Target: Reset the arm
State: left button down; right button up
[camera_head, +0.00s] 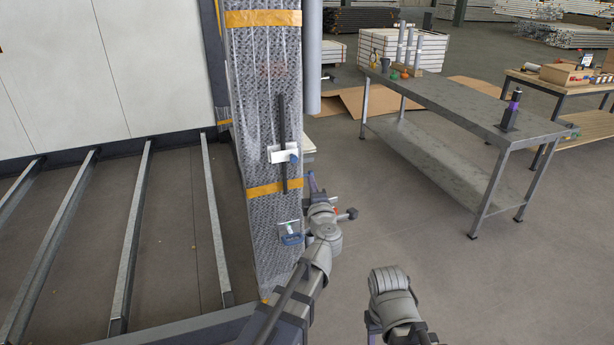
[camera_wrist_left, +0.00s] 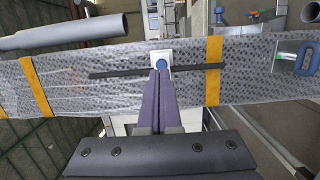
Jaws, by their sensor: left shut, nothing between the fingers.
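My left gripper (camera_head: 312,182) is beside the right edge of a tall wrapped column (camera_head: 262,110) in the head view. In the left wrist view its purple fingers (camera_wrist_left: 161,82) are together, with nothing between them. They point at a white plate with a blue knob (camera_wrist_left: 160,62) on the wrapped surface; whether they touch it is unclear. The same plate (camera_head: 281,154) sits on a dark vertical bar (camera_head: 284,120) in the head view. My right arm (camera_head: 392,295) shows at the bottom, but I cannot make out its gripper.
A blue-handled piece (camera_head: 291,236) is fixed lower on the column. A grey pipe (camera_head: 312,60) stands beside it. Metal floor beams (camera_head: 130,240) lie left. A metal workbench (camera_head: 465,110) with bottles and tools stands right.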

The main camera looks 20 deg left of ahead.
pick_arm(q)
jog(key=s+d+m+t+h, duration=0.1)
jog(key=d+m+h, duration=0.8)
jog(key=d+m, duration=0.15)
jog(key=s+d+f+m+g+h, duration=0.4)
jog(key=s+f+m+g, duration=0.15)
jog(key=f+m, duration=0.3)
jog(key=s+a+f+m+g+y, duration=0.2)
jog(key=s+a+f+g+y, duration=0.1)
jog(key=s+a+f+g, duration=0.5)
jog(key=s+a+f+m+g+y, duration=0.25)
jog(key=s+a+f+g, duration=0.2)
jog(key=s, duration=0.45)
jog(key=s+d+r+m+y+p, duration=0.1)
jog(key=s+d+r+m+p, duration=0.2)
jog(key=d, duration=0.7)
jog(key=s+r+p, duration=0.1)
jog(key=s+p, duration=0.1)
jog(key=shift+s+y, duration=0.35)
jog(key=shift+s, duration=0.05)
